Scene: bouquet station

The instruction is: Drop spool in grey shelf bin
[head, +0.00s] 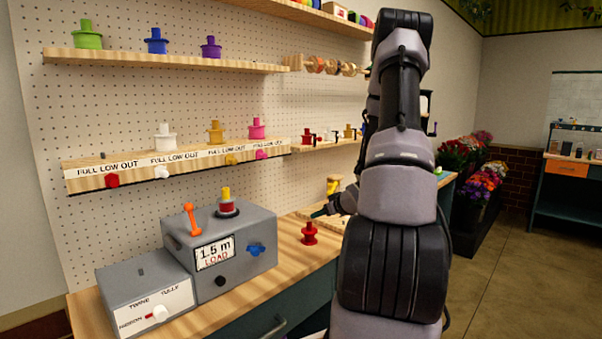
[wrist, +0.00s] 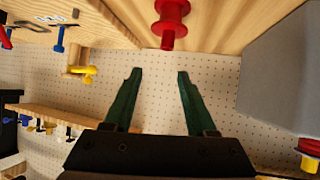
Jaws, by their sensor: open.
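A red spool (head: 310,233) stands upright on the wooden bench to the right of the grey machine. It also shows at the top of the wrist view (wrist: 171,18). My gripper (wrist: 160,72) is open, with nothing between its green fingers; the red spool lies beyond the fingertips, apart from them. In the head view the gripper end (head: 325,211) is small beside my arm, above the bench near the spool. A second spool, red and yellow (head: 226,203), sits on top of the grey machine. I cannot make out a grey shelf bin; my arm hides part of the shelves.
The grey machine (head: 218,250) reads "1.5 m LOAD", with a smaller grey switch box (head: 145,288) beside it. Shelves on the pegboard hold coloured spools, such as a green one (head: 87,35) and a white one (head: 165,137). A yellow object (head: 333,185) stands behind the gripper.

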